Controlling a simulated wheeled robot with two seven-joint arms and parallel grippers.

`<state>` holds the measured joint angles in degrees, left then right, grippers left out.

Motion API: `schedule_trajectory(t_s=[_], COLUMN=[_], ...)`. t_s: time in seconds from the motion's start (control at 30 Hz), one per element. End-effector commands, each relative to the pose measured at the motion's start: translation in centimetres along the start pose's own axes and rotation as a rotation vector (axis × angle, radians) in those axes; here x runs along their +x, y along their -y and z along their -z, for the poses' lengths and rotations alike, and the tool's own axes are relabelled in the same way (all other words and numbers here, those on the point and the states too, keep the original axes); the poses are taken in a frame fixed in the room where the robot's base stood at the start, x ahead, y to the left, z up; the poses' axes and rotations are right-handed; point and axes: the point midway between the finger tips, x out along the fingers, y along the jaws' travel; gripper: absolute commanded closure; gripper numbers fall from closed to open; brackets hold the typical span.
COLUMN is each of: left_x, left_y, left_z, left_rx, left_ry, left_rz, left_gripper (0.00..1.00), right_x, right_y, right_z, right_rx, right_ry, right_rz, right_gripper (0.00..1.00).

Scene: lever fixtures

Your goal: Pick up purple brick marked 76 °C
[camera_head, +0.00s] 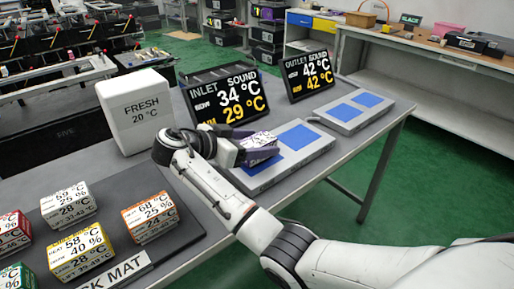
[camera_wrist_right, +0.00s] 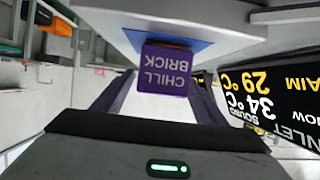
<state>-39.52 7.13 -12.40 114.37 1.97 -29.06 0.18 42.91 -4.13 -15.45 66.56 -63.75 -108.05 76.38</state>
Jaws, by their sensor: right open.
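The purple brick (camera_head: 262,143) with a white label on top sits at the near end of the inlet plate (camera_head: 300,160); its marking is too small to read surely. In the right wrist view the purple brick (camera_wrist_right: 166,70) shows a face reading CHILL BRICK, upside down, against a blue pad (camera_wrist_right: 205,47). My right gripper (camera_head: 257,150) is open, with its fingers on either side of the brick. In the wrist view the brick lies between the fingertips of my right gripper (camera_wrist_right: 160,88); contact cannot be told. My left gripper is out of view.
A white FRESH 20 °C box (camera_head: 140,115) stands left of the inlet sign (camera_head: 228,95). The outlet sign (camera_head: 310,73) and a second plate (camera_head: 350,112) are further right. Several labelled bricks stand on a dark mat (camera_head: 110,190) at the near left.

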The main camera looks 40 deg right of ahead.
Motion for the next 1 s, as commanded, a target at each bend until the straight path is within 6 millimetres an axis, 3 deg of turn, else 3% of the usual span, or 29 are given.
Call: schedule_trajectory(t_s=[0.2,0.53,0.77,1.0], left_x=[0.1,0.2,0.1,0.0], left_y=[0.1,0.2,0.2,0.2], left_z=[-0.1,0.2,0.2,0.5], left_rx=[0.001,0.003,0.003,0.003], left_ry=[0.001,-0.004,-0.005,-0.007], left_rz=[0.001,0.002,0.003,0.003], left_gripper=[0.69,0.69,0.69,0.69], right_x=[0.2,0.1,0.0,-1.4], right_y=[0.0,0.1,0.1,0.1], right_z=[0.0,0.1,0.3,3.7], right_rx=[0.001,0.003,0.004,0.01], right_ry=[0.0,-0.002,-0.002,-0.002], right_rz=[0.001,0.002,0.002,0.004], right_gripper=[0.34,0.88,0.88,0.88])
